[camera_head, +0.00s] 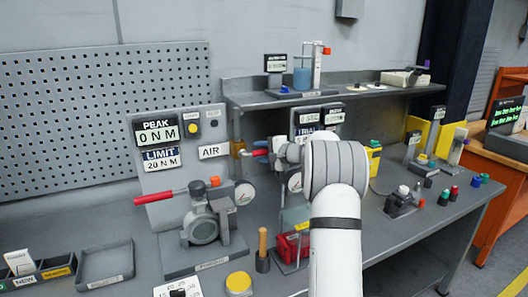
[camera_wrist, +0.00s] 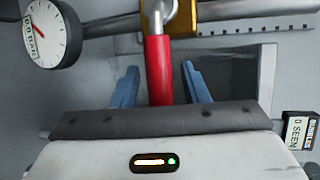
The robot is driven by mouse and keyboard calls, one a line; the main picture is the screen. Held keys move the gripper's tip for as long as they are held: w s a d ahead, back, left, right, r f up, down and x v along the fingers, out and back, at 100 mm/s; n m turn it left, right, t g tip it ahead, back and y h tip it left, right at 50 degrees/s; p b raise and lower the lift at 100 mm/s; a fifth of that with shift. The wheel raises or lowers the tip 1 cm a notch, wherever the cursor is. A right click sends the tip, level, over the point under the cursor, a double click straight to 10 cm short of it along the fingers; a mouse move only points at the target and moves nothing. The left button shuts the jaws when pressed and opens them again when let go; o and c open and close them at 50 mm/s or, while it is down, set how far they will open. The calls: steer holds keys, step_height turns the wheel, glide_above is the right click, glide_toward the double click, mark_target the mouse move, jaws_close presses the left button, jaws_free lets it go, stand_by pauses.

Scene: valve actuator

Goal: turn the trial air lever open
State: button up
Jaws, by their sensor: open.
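The trial air lever has a red handle (camera_wrist: 158,68) on a silver neck, joined to a brass-coloured valve part (camera_wrist: 152,22) at the top of the wrist view. My gripper (camera_wrist: 159,72) is open, with one blue finger on each side of the red handle. Gaps show between handle and fingers; the handle's near end is hidden behind the gripper body. In the head view my own wrist covers most of the gripper. A red piece, probably this handle, shows beside it, right of the brass fitting (camera_head: 238,148) and the AIR label (camera_head: 212,151).
A round gauge (camera_wrist: 50,35) is at the wrist view's upper left. A small display box (camera_wrist: 301,131) is at the right. In the head view, the valve actuator (camera_head: 203,222) with its longer red lever (camera_head: 168,195) stands left of my arm. A shelf (camera_head: 345,94) runs behind.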

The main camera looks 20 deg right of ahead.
jaws_close()
stand_by(0.3)
